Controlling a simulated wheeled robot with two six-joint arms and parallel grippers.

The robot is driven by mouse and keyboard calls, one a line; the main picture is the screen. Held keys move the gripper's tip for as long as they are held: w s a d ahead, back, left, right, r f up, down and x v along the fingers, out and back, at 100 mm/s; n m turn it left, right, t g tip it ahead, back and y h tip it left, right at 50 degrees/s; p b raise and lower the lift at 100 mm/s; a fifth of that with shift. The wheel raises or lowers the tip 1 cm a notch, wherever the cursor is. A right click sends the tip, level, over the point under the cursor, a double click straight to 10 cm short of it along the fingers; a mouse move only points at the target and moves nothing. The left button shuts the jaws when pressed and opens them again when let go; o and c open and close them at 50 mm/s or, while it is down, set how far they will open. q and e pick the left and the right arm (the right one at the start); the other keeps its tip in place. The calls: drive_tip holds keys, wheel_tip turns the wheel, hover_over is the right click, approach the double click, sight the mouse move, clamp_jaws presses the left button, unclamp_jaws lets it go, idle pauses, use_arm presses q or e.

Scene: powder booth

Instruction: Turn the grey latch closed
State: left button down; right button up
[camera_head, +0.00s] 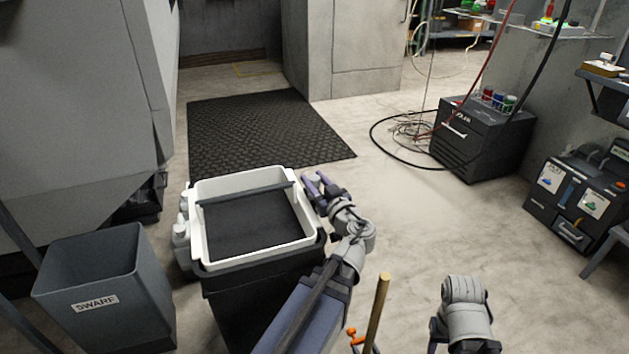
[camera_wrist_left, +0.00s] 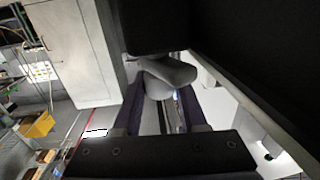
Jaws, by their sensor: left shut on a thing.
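The grey latch (camera_wrist_left: 168,75) shows in the left wrist view, a rounded grey handle beneath a dark body. My left gripper (camera_head: 316,181) is at the right side of a black cart (camera_head: 262,292) topped by a white-rimmed tray (camera_head: 306,226). In the left wrist view my left gripper (camera_wrist_left: 163,100) has its two purple fingers on either side of the latch, shut on it. In the head view the latch is mostly hidden by the fingers. My right gripper is out of view.
A grey swarf bin (camera_head: 104,285) stands left of the cart. A black ribbed mat (camera_head: 262,130) lies behind it. A dark cabinet (camera_head: 484,140) with cables beside it stands at the back right.

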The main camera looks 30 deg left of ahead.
use_arm(q)
drive_tip(key=shift+m+t+h, duration=0.3)
drive_tip(key=shift+t, duration=0.1)
drive_tip(key=c, duration=0.7)
unclamp_jaws()
drive_tip(key=shift+c, duration=0.2)
drive_tip(key=shift+s+d, duration=0.1)
drive_tip(key=shift+s, duration=0.05)
